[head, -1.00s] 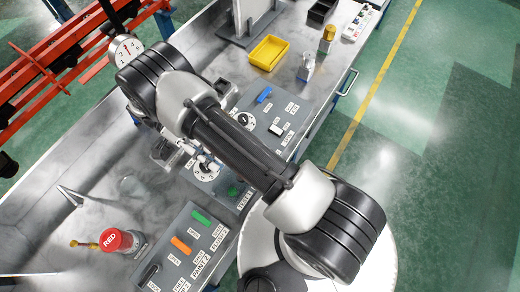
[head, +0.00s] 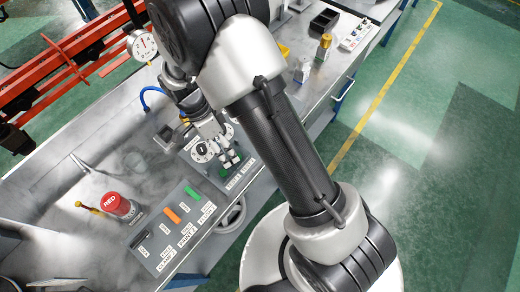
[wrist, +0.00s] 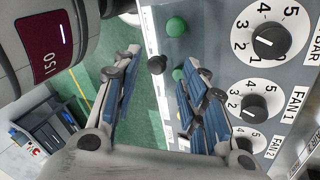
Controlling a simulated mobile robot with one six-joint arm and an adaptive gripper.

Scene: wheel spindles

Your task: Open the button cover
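My gripper (head: 228,163) is over the grey control panel with dials (head: 190,148) in the head view. In the wrist view my gripper (wrist: 158,100) is open, its two blue-padded fingers apart. Between and beyond the fingertips are a small dark knob (wrist: 156,64) and a green button (wrist: 178,74), with another green button (wrist: 176,26) above. I see no clear gap or contact between the fingers and these parts. I cannot tell which part is the button cover; my arm and fingers hide some of the panel.
Numbered dials (wrist: 268,40) stand beside the buttons. The green floor (head: 440,150) at the right is clear.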

